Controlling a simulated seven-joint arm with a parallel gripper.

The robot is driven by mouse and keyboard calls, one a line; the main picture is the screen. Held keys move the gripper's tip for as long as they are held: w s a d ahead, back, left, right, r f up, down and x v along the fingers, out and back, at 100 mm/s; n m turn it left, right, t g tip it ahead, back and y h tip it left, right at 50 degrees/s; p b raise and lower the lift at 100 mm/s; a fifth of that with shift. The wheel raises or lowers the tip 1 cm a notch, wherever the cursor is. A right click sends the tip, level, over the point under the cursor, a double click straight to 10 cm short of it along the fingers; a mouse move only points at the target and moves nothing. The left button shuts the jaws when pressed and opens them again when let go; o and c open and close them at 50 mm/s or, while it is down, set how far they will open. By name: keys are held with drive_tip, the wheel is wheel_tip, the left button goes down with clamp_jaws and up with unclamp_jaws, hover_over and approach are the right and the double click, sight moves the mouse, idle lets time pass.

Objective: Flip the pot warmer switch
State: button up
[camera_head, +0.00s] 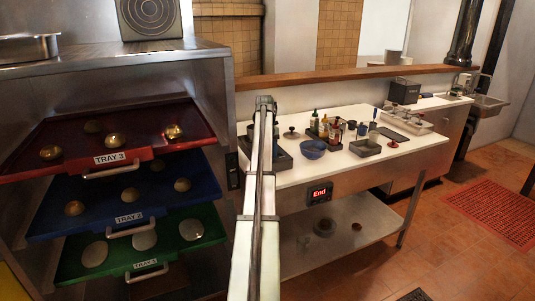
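My arm rises from the bottom middle of the view, and my gripper (265,103) is at its far end, over the left end of the white worktop (345,160). It is small and seen from behind, so its fingers cannot be made out. I cannot pick out a pot warmer switch for certain. A dark upright panel (232,170) is on the rack's right edge, just left of my arm. A black box with a red "End" display (319,193) is on the worktop's front edge, right of my arm.
A metal rack at left holds a red tray (111,159), a blue tray (128,218) and a green tray (145,265). Bottles (314,122), a blue bowl (313,149) and a grey pan (365,148) stand on the worktop. Open floor lies at right.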

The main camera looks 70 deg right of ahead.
drive_tip(key=shift+a, duration=0.1)
drive_tip(key=shift+s+a+f+t+h, duration=0.1)
drive_tip(key=shift+s+a+t+h, duration=0.1)
drive_tip(key=shift+t+h, duration=0.2)
drive_tip(key=shift+d+r, duration=0.15)
drive_tip(key=shift+r, duration=0.15)
wheel_tip(320, 180, up, 13)
drive_tip(key=s+a+f+n+t, duration=0.2)
drive_tip(key=s+a+f, duration=0.2)
drive_tip(key=a, duration=0.6)
drive_tip(key=w+a+f+n+y, duration=0.1)
drive_tip(key=w+a+f, duration=0.4)
drive_tip(key=a+f, duration=0.4)
drive_tip(key=w+a+f, duration=0.5)
drive_tip(key=a+f, duration=0.4)
drive_tip(key=f, duration=0.3)
drive_tip(key=shift+w+a+f+n+y, duration=0.15)
drive_tip(key=shift+w+a+n+y, duration=0.1)
drive_tip(key=shift+n+y, duration=0.15)
